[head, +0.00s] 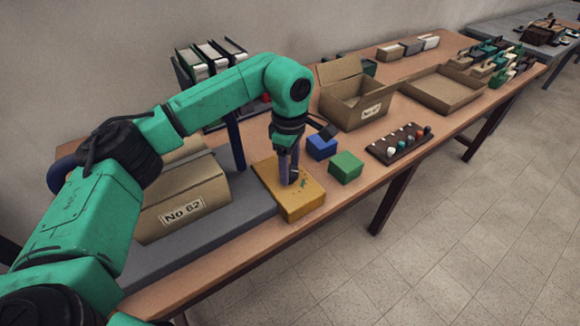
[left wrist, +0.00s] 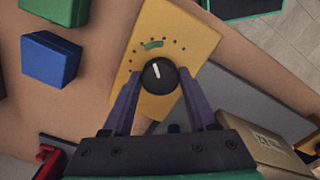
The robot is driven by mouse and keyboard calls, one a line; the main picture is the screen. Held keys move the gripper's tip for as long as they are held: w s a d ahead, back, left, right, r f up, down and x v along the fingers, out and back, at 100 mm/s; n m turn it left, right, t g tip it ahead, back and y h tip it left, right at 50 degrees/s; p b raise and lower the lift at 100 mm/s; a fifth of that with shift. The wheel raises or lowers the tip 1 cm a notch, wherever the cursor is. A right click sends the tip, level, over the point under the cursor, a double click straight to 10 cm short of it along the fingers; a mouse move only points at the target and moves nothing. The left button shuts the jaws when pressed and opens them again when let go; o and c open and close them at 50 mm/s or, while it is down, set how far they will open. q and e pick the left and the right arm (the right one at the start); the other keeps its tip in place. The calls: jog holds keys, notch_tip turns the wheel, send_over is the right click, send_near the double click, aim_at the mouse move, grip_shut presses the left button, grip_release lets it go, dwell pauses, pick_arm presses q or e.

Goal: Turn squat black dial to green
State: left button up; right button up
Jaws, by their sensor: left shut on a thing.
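The squat black dial (left wrist: 159,76) sits on a yellow box (left wrist: 190,37) in the left wrist view. Its white pointer line points up and slightly left, toward a green arc (left wrist: 153,44) among several dark dots on the box face. My left gripper (head: 290,179) points down onto the yellow box, which also shows in the head view (head: 276,188). Its two purple fingers are shut on the dial, one on each side. In the head view the fingers hide most of the dial. My right gripper is in neither view.
A blue block (head: 322,147) and a green block (head: 346,166) stand close to the right of the yellow box. A closed carton (head: 184,200) lies to the left. An open carton (head: 352,97) and a dark board with knobs (head: 398,144) are farther right.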

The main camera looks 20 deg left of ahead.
pick_arm(q)
jog(key=shift+w+r+m, duration=0.1)
jog(key=shift+r+m, duration=0.1)
jog(key=shift+m, duration=0.1)
jog(key=o, duration=1.4)
jog(key=shift+f, duration=0.1)
notch_tip(320, 180, up, 15)
jog(key=shift+f, duration=0.2)
